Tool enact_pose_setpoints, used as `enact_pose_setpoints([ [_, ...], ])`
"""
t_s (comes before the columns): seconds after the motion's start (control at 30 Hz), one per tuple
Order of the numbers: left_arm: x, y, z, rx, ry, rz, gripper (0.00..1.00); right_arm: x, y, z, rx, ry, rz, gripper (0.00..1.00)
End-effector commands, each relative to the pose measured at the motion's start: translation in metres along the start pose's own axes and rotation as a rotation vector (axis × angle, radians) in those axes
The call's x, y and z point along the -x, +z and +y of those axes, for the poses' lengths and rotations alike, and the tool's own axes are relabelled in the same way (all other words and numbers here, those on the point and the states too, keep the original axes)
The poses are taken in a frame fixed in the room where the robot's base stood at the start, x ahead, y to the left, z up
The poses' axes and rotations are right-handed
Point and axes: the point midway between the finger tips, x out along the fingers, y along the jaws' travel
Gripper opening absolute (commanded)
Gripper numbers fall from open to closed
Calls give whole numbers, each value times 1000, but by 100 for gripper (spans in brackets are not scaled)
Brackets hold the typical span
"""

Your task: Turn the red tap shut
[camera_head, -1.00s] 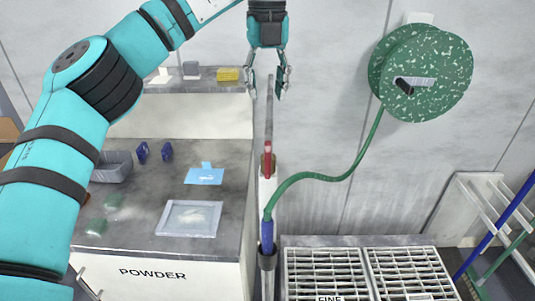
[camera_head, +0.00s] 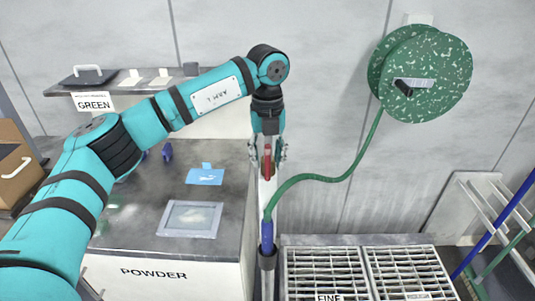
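The red tap (camera_head: 267,161) is a small red lever on the upright pipe beside the grey counter, above the blue hose fitting (camera_head: 267,236). My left gripper (camera_head: 267,160) points down over it from above. Its two fingers are spread, one on each side of the red lever. I cannot tell whether either finger touches it. The top of the pipe is hidden behind my gripper. My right gripper is not in view.
A green hose (camera_head: 318,178) runs from the fitting up to the speckled green reel (camera_head: 420,75) on the wall. Metal gratings (camera_head: 325,272) lie at the lower right. The counter (camera_head: 140,213) holds a framed tray (camera_head: 190,219) and a blue cloth (camera_head: 205,176).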

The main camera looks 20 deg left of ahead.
Motion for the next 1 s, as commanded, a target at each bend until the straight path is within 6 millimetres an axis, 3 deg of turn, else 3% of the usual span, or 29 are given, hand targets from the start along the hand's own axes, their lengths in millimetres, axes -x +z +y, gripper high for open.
enact_pose_setpoints([
  [0.23, -1, 0, 0, 0, 1, 0, 37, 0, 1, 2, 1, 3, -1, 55],
  [0.53, -1, 0, 0, 0, 1, 0, 0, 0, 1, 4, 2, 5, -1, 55],
  [1.0, -1, 0, 0, 0, -7, 1, 0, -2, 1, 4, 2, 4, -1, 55],
])
